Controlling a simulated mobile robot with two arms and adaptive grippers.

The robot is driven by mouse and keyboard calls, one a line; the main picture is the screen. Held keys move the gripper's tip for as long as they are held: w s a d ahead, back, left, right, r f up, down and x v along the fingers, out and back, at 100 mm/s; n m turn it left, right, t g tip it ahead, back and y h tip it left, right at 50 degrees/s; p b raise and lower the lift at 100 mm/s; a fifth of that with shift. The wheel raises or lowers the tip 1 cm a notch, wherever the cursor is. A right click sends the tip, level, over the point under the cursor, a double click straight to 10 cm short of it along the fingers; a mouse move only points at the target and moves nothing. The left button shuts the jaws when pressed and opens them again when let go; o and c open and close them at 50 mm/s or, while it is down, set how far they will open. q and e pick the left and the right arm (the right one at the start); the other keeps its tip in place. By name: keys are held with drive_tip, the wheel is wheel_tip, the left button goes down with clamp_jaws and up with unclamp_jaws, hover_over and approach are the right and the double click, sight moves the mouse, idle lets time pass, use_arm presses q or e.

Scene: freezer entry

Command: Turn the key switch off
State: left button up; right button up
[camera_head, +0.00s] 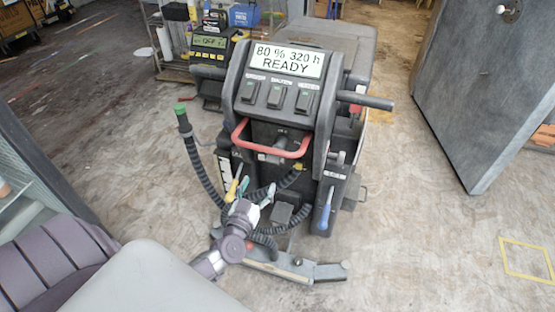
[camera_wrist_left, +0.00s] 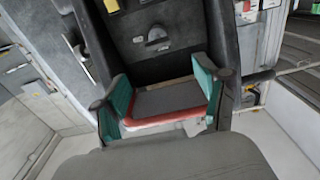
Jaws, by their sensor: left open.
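A dark floor-cleaning machine (camera_head: 290,100) stands in the middle of the head view. Its display reads "80 % 320 h READY", with three dark switches (camera_head: 277,95) below. A small dark fitting (camera_head: 281,139) shows inside the red handle (camera_head: 240,132); I cannot tell whether it is the key switch or how it is turned. My left gripper (camera_head: 256,190) is in front of the machine's lower front, below the red handle. In the wrist view the gripper (camera_wrist_left: 163,95) has its teal pads wide apart, with a grey, red-edged part beyond them. A knob-like fitting (camera_wrist_left: 157,39) shows above it.
A green-tipped hose wand (camera_head: 182,118) stands at the machine's left. A yellow lever (camera_head: 232,190) and a blue lever (camera_head: 325,212) are on its front. A grey door-like panel (camera_head: 480,90) stands at right. The floor at right front is open, with a yellow taped outline (camera_head: 528,259).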

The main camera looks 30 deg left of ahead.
sight(271, 162)
use_arm(q)
drive_tip(key=b+x, duration=0.1)
drive_tip(key=x, duration=0.9)
drive_tip(key=shift+w+d+f, duration=0.1)
drive_tip(key=shift+d, duration=0.1)
drive_tip(key=shift+w+a, duration=0.1)
drive_tip(key=shift+w, duration=0.45)
use_arm(e)
drive_tip(key=shift+w+d+f, duration=0.4)
drive_tip(key=shift+w+f, duration=0.15)
drive_tip(key=shift+f, duration=0.15)
use_arm(q)
drive_tip(key=c, duration=1.2)
drive_tip(key=shift+o, duration=0.2)
use_arm(e)
drive_tip(key=shift+s+a, duration=0.1)
drive_tip(key=shift+s, duration=0.05)
